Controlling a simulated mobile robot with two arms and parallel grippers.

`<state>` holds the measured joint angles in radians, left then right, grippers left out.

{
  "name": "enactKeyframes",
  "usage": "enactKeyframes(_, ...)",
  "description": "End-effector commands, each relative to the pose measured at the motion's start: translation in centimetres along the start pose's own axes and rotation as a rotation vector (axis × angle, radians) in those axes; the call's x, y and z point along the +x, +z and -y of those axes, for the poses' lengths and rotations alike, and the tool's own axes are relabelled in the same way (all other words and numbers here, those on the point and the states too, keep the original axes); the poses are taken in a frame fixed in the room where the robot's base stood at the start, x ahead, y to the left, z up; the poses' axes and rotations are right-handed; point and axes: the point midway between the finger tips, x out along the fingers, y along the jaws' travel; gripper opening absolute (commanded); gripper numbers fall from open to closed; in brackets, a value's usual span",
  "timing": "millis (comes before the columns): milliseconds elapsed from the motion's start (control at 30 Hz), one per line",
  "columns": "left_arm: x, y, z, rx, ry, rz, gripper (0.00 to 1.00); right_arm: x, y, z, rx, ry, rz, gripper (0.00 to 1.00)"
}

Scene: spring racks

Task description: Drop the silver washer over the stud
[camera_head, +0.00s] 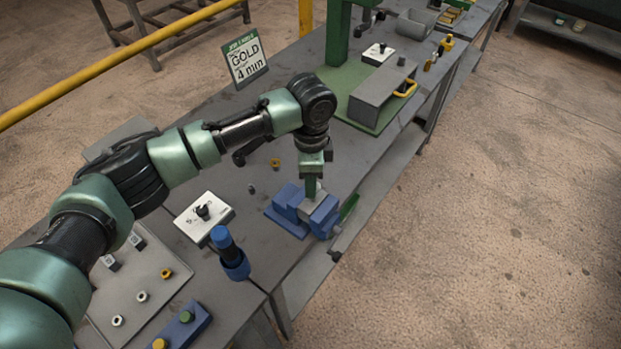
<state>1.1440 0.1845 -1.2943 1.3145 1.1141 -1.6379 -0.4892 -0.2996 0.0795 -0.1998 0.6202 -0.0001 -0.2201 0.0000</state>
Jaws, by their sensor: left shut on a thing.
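My left gripper (312,186) points down over a blue vise (287,212) with grey jaws on the bench. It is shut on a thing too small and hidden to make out. The fingertips are at or just above the vise jaws; I cannot tell if they touch. I cannot make out a stud there, as the gripper covers that spot. Two small silver rings (142,296) lie on a grey tray (160,258) at the lower left, with a brass-coloured piece (166,273) near them. My right gripper is not in view.
A white box with a black knob (204,212) and a blue-capped holder (229,254) stand left of the vise. A sign reading GOLD 4 mm (246,60) stands behind. A green press base (372,112) lies farther along the bench. The floor on the right is clear.

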Motion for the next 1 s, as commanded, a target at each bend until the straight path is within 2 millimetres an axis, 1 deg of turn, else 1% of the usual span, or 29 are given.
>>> enactKeyframes(333,0.2,0.0,0.0,0.0,0.0,0.0,0.05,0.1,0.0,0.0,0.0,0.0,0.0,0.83)
enactKeyframes(1000,1.9,0.0,0.0,0.0,0.001,-0.001,0.05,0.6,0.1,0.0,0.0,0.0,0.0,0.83)
